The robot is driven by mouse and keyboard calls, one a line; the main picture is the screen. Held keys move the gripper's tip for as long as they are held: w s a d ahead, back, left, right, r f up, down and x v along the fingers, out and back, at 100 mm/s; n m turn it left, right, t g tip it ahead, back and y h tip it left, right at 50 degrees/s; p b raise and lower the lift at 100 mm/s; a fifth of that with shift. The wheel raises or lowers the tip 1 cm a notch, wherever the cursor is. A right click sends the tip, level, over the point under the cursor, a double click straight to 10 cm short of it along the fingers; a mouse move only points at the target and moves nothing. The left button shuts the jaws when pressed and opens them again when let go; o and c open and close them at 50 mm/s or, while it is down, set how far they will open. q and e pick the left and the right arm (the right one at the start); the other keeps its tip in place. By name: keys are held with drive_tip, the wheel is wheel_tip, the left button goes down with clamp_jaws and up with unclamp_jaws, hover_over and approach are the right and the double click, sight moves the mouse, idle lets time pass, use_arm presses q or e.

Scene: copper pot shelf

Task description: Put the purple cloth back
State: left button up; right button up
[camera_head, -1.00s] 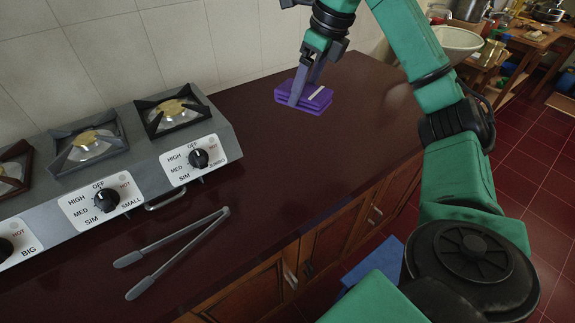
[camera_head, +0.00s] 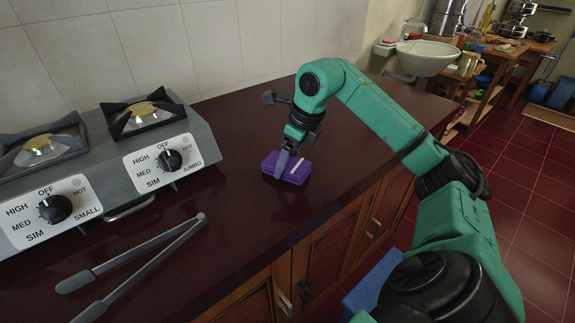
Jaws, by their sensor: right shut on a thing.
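The purple cloth (camera_head: 294,173) is a folded purple block with a white stripe on top. It is at the dark red countertop, right of the stove; I cannot tell whether it touches the counter or hangs just above it. My right gripper (camera_head: 283,165) comes down from above and is shut on the cloth's left side, with one grey finger showing in front. The other finger is mostly hidden. My left gripper is not in view.
The gas stove (camera_head: 150,140) with its knobs stands on the left against the tiled wall. Grey tongs (camera_head: 140,265) lie on the counter in front of it. The counter (camera_head: 240,220) around the cloth is clear. A white basin (camera_head: 424,56) stands beyond the counter's far end.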

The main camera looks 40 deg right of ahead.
drive_tip(key=o, duration=1)
drive_tip(key=shift+f, duration=0.1)
drive_tip(key=shift+r, duration=0.35)
drive_tip(key=p+v, duration=0.3)
drive_tip(key=v, duration=0.8)
drive_tip(key=shift+s+d+r, duration=0.1)
drive_tip(key=shift+s+r, duration=0.1)
drive_tip(key=shift+r, duration=0.1)
